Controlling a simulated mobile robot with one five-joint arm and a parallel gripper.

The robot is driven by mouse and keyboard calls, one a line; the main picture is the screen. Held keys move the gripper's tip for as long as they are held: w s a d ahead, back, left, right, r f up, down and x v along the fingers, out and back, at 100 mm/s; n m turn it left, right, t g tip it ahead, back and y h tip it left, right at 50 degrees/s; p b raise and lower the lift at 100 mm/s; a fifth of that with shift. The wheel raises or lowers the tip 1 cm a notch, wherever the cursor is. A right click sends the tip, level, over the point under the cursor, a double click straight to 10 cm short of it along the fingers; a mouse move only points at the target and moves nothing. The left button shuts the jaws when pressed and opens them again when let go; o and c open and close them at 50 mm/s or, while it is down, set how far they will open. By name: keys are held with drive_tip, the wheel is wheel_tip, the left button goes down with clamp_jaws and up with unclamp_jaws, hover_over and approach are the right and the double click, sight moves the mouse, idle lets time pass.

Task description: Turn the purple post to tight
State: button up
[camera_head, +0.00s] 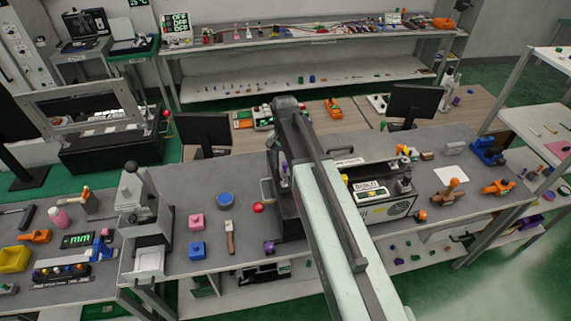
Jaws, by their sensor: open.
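A small purple piece (269,247), which looks like the purple post, is low at the foot of a black upright fixture (289,215) on the grey workbench. It is too small to make out its setting or any tight mark. My arm reaches up from the bottom of the picture and bends down at its far end. My gripper (283,170) shows only in part beside my arm, above and behind the purple piece and apart from it. It is open, with nothing visible in it. My arm hides the bench just right of the fixture.
A labelled box unit (387,205) stands to the right. A grey lever press (143,215) stands further left.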

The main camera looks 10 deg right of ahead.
wheel_tip(320, 180, up, 8)
drive_tip(key=p, duration=0.7)
drive_tip(key=shift+f, duration=0.35)
